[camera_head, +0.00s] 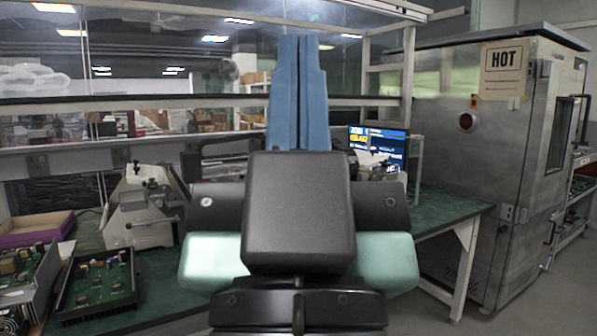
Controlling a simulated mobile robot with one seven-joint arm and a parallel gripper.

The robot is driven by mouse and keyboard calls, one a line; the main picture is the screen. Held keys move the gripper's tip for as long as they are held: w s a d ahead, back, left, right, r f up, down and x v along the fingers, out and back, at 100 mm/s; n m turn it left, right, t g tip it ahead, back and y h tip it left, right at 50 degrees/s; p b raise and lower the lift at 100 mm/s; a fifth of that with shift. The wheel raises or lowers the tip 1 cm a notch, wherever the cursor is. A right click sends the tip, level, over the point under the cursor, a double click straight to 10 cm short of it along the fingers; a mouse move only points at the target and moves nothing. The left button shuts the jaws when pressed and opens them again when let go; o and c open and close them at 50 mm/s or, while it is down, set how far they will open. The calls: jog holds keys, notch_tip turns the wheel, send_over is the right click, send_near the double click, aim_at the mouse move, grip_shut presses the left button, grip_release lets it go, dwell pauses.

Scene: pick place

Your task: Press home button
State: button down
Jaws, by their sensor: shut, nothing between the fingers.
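My gripper (300,42) shows in the head view at the upper middle. Its two long blue fingers point up and lie side by side, shut, with nothing seen between them. The black body of my gripper and arm fills the centre below and hides the middle of the bench. I cannot make out a home button. A lit screen (391,135) with yellow and white text stands on the bench just right of my arm. My arm and a pale object partly cover it. No contact between my fingers and any thing can be seen.
A green-topped bench (455,207) runs behind my arm; its right end is bare. A tall metal cabinet (505,150) marked HOT stands right.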

notch_tip(320, 180, up, 23)
jog(key=p, duration=2)
jog(key=shift+f, duration=0.1)
